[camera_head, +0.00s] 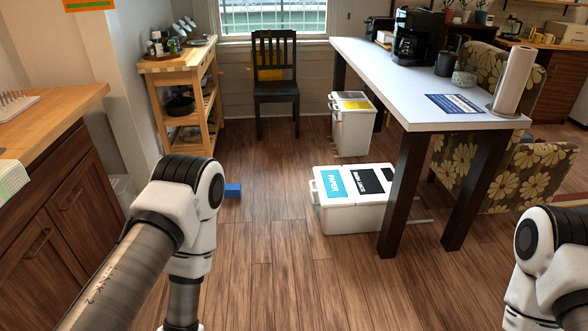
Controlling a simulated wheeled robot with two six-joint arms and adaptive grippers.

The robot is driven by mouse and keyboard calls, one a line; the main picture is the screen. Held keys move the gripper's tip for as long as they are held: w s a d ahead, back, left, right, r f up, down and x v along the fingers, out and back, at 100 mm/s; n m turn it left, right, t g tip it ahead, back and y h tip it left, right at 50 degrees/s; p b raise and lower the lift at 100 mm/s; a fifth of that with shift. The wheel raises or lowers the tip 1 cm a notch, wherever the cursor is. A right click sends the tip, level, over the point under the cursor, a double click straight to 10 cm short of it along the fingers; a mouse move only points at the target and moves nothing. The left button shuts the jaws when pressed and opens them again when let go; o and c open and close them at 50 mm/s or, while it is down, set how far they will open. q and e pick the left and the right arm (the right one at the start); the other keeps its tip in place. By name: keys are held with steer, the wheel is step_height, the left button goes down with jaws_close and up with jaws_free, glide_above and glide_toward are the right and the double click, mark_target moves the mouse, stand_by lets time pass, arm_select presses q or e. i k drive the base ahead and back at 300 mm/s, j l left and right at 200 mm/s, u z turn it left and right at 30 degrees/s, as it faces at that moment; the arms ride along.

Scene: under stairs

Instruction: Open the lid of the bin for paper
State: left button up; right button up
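A white bin (340,217) stands on the wooden floor by the near end of the white table. Its top carries two lids. The left lid (322,190) bears a blue label that seems to read "PAPER". The right lid bears a black label (369,181) with white text. Both lids look shut, and a white handle shows at the bin's left side. My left arm is in the foreground to the left of the bin, bent downward; its gripper is out of frame below. Only part of my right arm shows at the lower right; its gripper is out of frame.
A second white bin (352,138) with a yellow label stands behind. The white table (420,88) overhangs on the right, its dark leg (403,190) close beside the near bin. A small blue block (232,191) lies on the floor. The floor left of the bin is clear.

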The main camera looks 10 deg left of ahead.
mark_target(333, 190)
steer(key=i+j, duration=0.35)
steer(key=i, duration=0.15)
steer(key=i+j+u, duration=0.15)
steer(key=i+j, duration=0.2)
steer(key=i+l+z, duration=0.3)
steer(key=i, duration=0.75)
steer(key=i+z, duration=0.25)
steer(key=i, duration=0.75)
